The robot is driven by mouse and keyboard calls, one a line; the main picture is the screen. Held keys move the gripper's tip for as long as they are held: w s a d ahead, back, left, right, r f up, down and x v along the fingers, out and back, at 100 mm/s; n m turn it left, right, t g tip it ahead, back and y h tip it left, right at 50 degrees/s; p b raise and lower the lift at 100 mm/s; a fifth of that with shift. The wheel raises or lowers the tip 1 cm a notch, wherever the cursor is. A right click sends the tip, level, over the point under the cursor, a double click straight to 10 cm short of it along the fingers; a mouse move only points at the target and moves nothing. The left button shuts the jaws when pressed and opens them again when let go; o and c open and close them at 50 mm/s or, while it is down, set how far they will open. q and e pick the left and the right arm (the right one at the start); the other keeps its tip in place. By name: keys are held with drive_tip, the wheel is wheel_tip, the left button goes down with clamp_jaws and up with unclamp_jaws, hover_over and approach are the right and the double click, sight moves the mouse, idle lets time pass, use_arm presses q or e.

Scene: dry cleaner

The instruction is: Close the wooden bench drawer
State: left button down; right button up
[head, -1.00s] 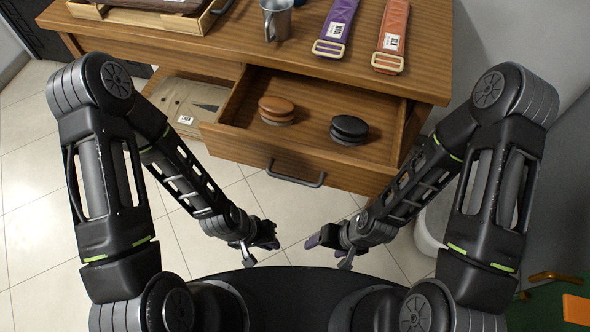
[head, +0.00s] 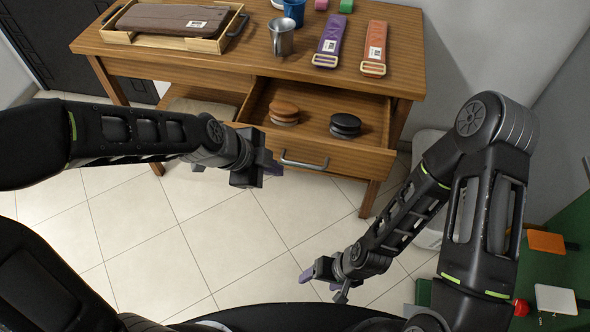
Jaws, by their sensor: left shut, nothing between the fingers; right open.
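The wooden bench (head: 180,59) stands ahead of me. Its drawer (head: 345,155) is pulled open toward me, with a dark metal handle (head: 303,163) on its front. Inside the drawer lie a stack of brown round pieces (head: 285,112) and a stack of black round pieces (head: 345,125). My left gripper (head: 277,170) is shut and empty, just left of the handle and close to the drawer front; I cannot tell whether it touches. My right gripper (head: 306,276) is open and empty, low over the floor in front of me, well away from the drawer.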

sight(310, 143)
use_arm(q)
drive_tip(key=w+d+f, duration=0.5)
drive_tip(key=w+f, duration=0.2)
drive_tip(key=f, duration=0.2)
drive_tip(key=shift+d+p, duration=0.2)
drive_tip(key=shift+p, duration=0.1)
use_arm(e)
drive_tip(key=shift+r, duration=0.35)
use_arm(q)
drive_tip(key=shift+w+f, duration=0.1)
drive_tip(key=shift+w, duration=0.05)
